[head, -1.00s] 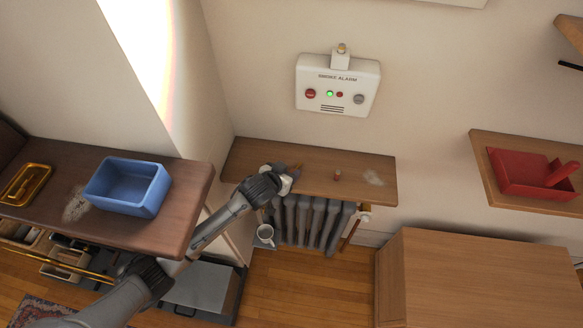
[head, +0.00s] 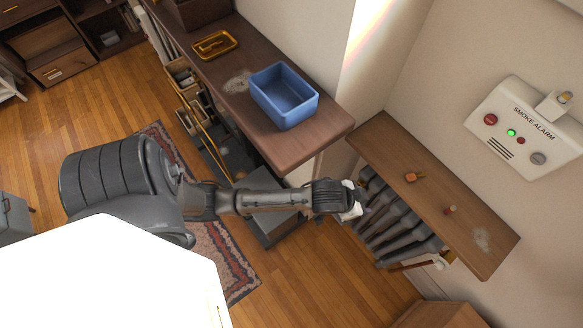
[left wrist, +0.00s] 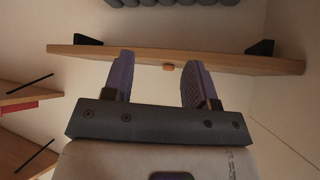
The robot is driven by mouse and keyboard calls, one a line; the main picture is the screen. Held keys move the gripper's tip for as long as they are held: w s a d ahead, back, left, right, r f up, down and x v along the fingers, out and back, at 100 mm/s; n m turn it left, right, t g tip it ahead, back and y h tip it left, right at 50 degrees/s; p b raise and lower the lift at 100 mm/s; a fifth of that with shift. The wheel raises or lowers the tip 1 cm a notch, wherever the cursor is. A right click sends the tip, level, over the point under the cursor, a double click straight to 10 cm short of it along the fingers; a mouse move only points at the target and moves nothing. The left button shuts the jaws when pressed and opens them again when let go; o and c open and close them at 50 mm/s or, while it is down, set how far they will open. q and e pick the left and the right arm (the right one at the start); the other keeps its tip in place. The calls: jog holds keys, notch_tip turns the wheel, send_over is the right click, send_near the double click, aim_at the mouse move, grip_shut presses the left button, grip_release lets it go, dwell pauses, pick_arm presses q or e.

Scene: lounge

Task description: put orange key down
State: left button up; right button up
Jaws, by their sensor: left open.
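The orange key (head: 411,177) lies on the wooden wall shelf (head: 455,210) above the radiator, nearer its left end. A small orange piece of it also shows at the shelf edge in the left wrist view (left wrist: 168,66), beyond the gap between the fingers. My left gripper (head: 362,199) is open and empty, in front of the shelf and apart from the key. Its two purple fingers stand wide apart in the left wrist view (left wrist: 156,78). My right gripper is not in view.
A small red item (head: 450,210) stands on the shelf, with a pale smudge farther along. The grey radiator (head: 395,222) is below. A smoke alarm (head: 522,130) hangs above. A blue bin (head: 285,98) and yellow tray (head: 214,44) sit on the dark counter (head: 300,148).

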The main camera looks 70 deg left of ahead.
pick_arm(q)
jog(key=s+a+g, duration=0.1)
jog(key=s+g, duration=0.4)
jog(key=s, duration=1.7)
jog(key=shift+a+y, duration=0.3)
jog(key=shift+y, duration=0.1)
jog(key=shift+s, duration=0.1)
jog(key=shift+s, duration=0.1)
